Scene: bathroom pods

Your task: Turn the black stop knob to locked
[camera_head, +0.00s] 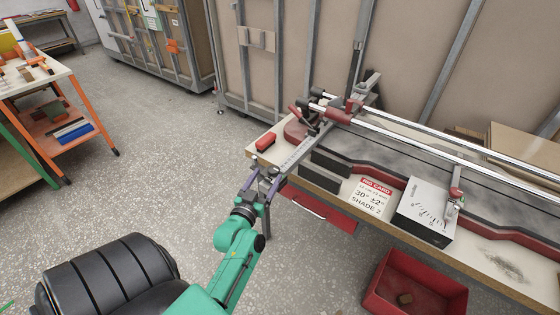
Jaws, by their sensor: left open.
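My left gripper (261,181), at the end of my green arm, is open at the bench's front left corner. Its fingers are spread beside the near end of a grey graduated bar (292,157). The bar runs back to a red and grey pivot assembly (330,112) on the bench (475,265). A small dark knob-like part (312,131) shows at this assembly, beyond my gripper; I cannot tell for sure that it is the black stop knob, nor its setting. My right gripper is not in view.
A red-handled piece (266,142) lies on the bench's left end. Chrome rails (440,145) cross the bench. A red bin (415,285) stands below.

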